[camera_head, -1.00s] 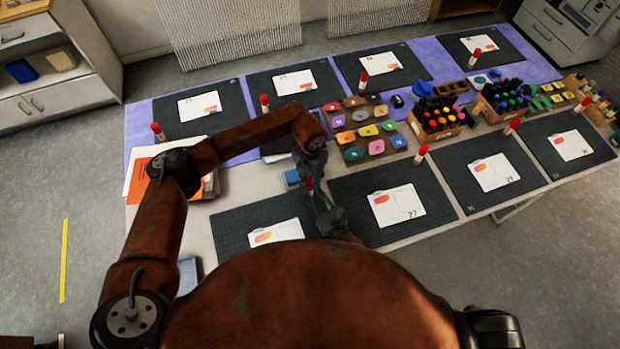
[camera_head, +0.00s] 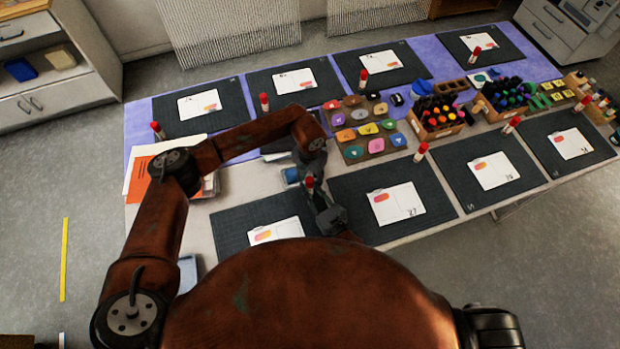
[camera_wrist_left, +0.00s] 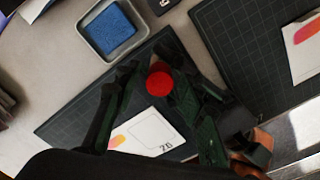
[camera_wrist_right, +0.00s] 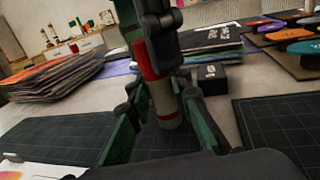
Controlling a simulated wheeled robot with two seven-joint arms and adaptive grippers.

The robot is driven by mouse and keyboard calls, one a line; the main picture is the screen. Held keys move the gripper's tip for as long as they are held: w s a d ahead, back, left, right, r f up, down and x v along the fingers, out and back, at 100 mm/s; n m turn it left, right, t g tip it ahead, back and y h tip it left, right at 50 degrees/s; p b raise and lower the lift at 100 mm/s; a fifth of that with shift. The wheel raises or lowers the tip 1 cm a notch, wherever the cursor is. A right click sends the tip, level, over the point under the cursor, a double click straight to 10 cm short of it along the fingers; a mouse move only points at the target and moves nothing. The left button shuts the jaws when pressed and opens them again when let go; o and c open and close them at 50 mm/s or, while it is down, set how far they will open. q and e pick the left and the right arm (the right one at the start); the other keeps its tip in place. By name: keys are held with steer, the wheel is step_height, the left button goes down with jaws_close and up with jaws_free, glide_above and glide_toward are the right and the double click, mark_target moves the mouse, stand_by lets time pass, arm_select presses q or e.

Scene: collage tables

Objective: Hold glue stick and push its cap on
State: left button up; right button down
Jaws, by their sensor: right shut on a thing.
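The glue stick (camera_wrist_right: 163,98) has a pale body with a red band low down and stands slightly tilted in the right wrist view. Its red cap (camera_wrist_right: 146,60) is at the top end; I cannot tell if it is fully seated. My right gripper (camera_wrist_right: 163,112) is shut on the body, above the dark mat. My left gripper (camera_wrist_left: 152,80) reaches down from above with its fingers apart around the cap. The left wrist view shows the cap (camera_wrist_left: 159,80) from above, between the fingers. In the head view the cap (camera_head: 309,183) is small and partly hidden by the arms.
A dark mat (camera_head: 235,222) with a white card lies below. A blue pad in a tray (camera_wrist_left: 112,28) is close by. Other mats carry cards and red-capped sticks. Marker racks (camera_head: 437,120) stand at the back right. Paper stacks (camera_wrist_right: 55,75) lie on the left.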

arm_select(q)
steer(key=shift+o, duration=0.3)
step_height(320, 180, up, 12)
stand_by(0.5)
arm_select(e)
steer(key=c, duration=1.7)
jaws_free()
steer(key=v, duration=1.2)
